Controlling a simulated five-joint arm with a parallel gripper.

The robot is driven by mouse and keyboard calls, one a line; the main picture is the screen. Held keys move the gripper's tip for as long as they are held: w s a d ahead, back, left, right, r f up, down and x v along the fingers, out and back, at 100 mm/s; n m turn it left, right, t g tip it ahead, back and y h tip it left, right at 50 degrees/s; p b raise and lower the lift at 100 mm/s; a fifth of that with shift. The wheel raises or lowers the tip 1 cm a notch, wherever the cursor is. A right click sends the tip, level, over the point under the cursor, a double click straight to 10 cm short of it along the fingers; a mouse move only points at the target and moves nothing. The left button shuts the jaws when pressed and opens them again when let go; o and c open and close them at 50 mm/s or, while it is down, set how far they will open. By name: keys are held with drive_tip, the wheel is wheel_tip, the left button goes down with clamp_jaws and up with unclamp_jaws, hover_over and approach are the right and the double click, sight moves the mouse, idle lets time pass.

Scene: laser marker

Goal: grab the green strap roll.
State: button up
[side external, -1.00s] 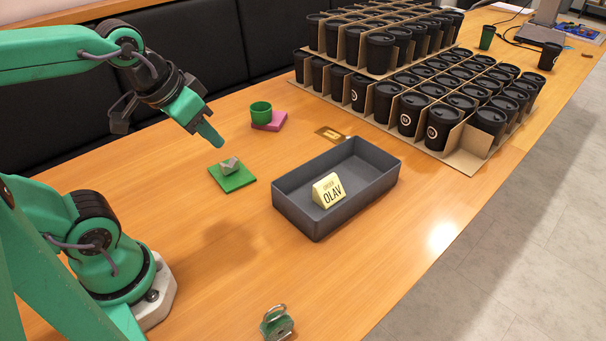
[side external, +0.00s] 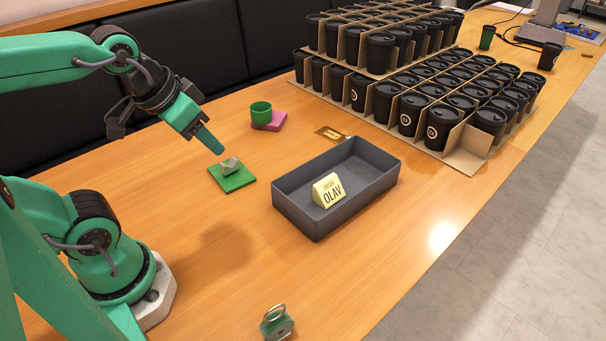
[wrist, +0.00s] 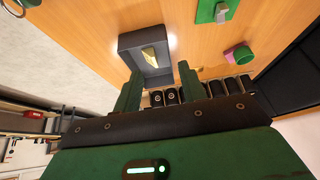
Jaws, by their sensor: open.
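The green strap roll (side external: 277,324) is a small green piece with a grey metal loop on top. It stands on the bare table at the front edge of the side view. In the wrist view, part of a green piece with a ring (wrist: 30,3) shows at the top left corner, cut off by the edge. My gripper (side external: 208,135) is high over the table, far behind the roll and near the green pad. In the wrist view its two green fingers (wrist: 160,70) stand apart with nothing between them.
A dark grey tray (side external: 290,212) holds a yellow OLAV sign (side external: 328,190). A green pad (side external: 238,182) bears a grey block (side external: 230,165). A green cup (side external: 261,112) sits on a pink pad (side external: 278,122). Black cups (side external: 408,112) in cardboard fill the back. The table around the roll is clear.

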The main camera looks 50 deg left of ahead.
drive_tip(key=shift+o, duration=0.8)
drive_tip(key=shift+d, duration=0.1)
drive_tip(key=m+g+h, duration=0.1)
drive_tip(key=m+g, duration=0.3)
drive_tip(key=g, duration=0.1)
approach(276, 322)
drive_tip(key=shift+s+a+f, duration=0.35)
drive_tip(key=shift+a+f, duration=0.05)
drive_tip(key=shift+f, duration=0.1)
drive_tip(key=shift+f, duration=0.1)
drive_tip(key=shift+w+d+f, duration=0.1)
drive_tip(key=shift+w+f, duration=0.05)
drive_tip(key=shift+f, duration=1)
